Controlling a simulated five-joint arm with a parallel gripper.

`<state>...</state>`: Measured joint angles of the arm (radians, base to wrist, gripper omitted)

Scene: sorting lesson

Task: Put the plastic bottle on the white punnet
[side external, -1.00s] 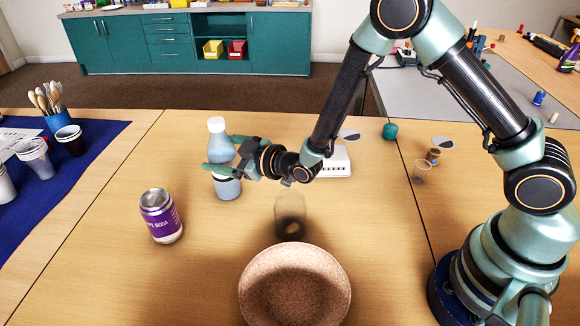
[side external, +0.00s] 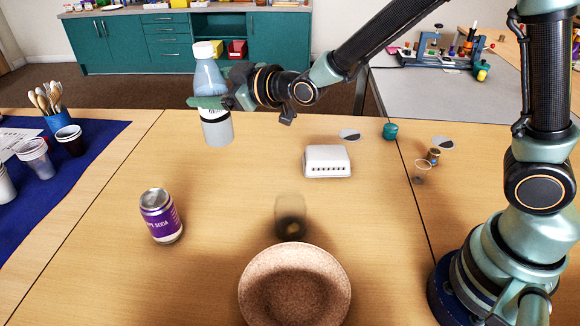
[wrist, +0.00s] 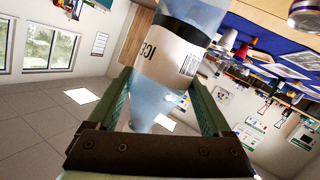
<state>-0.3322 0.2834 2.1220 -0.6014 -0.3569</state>
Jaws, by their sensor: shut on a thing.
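The plastic bottle (side external: 219,128) is clear bluish with a white cap and a pale label with a dark band. My gripper (side external: 205,102) is shut around its middle and holds it nearly upright, well above the table. In the wrist view the bottle (wrist: 176,55) sits between the two green fingers. The white punnet (side external: 327,158) appears as a low white box with a row of dark slots along its front. It stands on the table to the right of and below my gripper, apart from the bottle. I cannot tell whether its top is open.
A purple soda can (side external: 161,216) stands at the left. Small items, including a teal jar (side external: 390,131), stand to the right. A blue mat (side external: 85,165) holds cups at far left.

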